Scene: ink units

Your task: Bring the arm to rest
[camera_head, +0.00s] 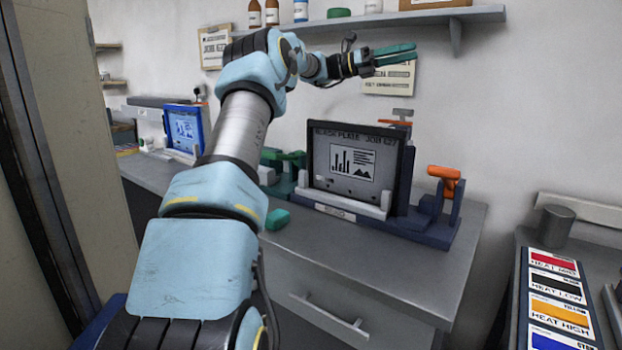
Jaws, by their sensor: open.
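My arm reaches up from the bottom of the view, over the left part of the grey counter. My gripper (412,53) is raised at the upper middle, in front of the wall and just below the shelf. Its green fingers point right and are open, seen nearly edge-on, with nothing visible between them. It is well above the counter and does not appear to touch anything.
A black plate (353,162) stands in a holder on the counter (400,262), beside a blue device with an orange handle (444,174). A shelf (420,18) with bottles is above. A blue-framed screen (184,128) stands left. Coloured labelled cards (558,310) lie at right.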

